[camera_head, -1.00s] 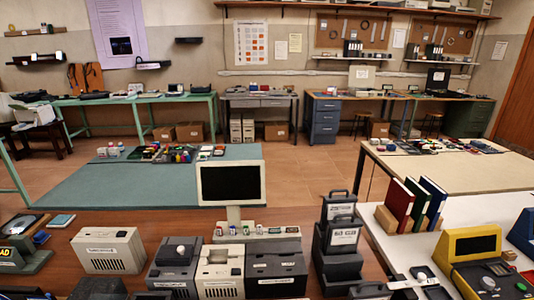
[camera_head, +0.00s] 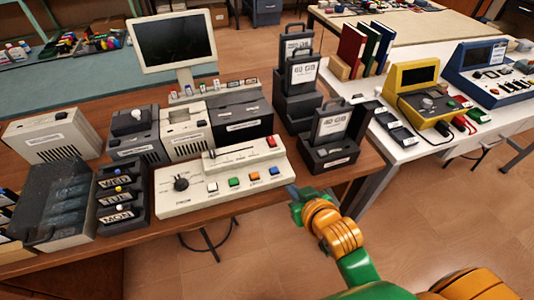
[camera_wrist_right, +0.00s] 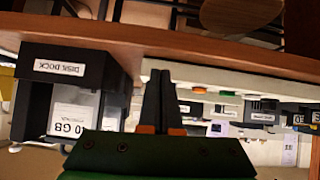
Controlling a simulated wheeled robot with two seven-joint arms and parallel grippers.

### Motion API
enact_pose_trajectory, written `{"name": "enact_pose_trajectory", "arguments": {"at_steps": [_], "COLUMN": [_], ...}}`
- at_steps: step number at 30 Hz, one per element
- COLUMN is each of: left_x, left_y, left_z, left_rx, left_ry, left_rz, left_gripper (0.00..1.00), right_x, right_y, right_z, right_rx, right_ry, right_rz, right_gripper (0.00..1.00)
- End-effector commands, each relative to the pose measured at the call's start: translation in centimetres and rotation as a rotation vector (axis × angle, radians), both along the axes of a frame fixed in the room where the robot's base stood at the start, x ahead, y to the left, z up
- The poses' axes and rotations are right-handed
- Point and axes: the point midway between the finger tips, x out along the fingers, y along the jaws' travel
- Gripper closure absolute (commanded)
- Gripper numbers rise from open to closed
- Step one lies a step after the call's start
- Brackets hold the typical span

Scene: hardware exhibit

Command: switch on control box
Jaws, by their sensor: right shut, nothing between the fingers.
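The control box (camera_head: 205,192) is a long cream console on the wooden table. It has a black dial (camera_head: 181,183) at its left, a row of coloured buttons along the front and a raised strip with a slider and a red switch (camera_head: 271,141). My right gripper (camera_head: 292,191) is shut and empty, beside the console's right front corner near the table edge, apart from the red switch. In the right wrist view, the shut fingers (camera_wrist_right: 159,76) point toward the console's pale edge (camera_wrist_right: 200,74); the red switch cannot be made out there. My left gripper is not in view.
The black disk dock (camera_head: 325,154) stands close to the right of the console. A monitor (camera_head: 174,41) and grey boxes stand behind it. A black day-labelled rack (camera_head: 122,195) is at its left. The floor in front of the table is mostly clear.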

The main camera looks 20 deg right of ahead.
Motion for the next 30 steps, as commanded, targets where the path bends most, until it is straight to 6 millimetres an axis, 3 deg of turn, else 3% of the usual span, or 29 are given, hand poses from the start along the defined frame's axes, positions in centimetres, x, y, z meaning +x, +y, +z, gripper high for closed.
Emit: {"name": "enact_pose_trajectory", "arguments": {"at_steps": [1, 4, 6, 9, 20, 23, 30], "left_x": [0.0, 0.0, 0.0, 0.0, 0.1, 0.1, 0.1], "left_y": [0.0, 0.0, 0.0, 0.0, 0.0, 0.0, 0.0], "left_z": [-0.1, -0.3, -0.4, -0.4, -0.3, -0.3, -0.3], "left_rx": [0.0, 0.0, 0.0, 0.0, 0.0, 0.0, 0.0], "left_ry": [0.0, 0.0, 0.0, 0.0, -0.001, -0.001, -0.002], "left_rz": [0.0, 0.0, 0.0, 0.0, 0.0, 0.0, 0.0], "left_gripper": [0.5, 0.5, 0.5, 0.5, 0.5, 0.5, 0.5], "right_x": [1.6, 3.5, 4.2, 4.6, 5.0, 6.2, 11.2], "right_y": [0.1, 0.2, 0.2, 0.3, 0.3, 0.4, 0.6], "right_z": [2.5, 6.9, 9.0, 10.6, 10.7, 10.4, 9.2], "right_rx": [0.013, 0.038, 0.05, 0.06, 0.06, 0.06, 0.061], "right_ry": [-0.102, -0.268, -0.346, -0.4, -0.407, -0.407, -0.407], "right_rz": [-0.007, -0.013, -0.015, -0.015, -0.015, -0.015, -0.014], "right_gripper": [1.0, 1.0, 1.0, 1.0, 1.0, 1.0, 1.0]}}
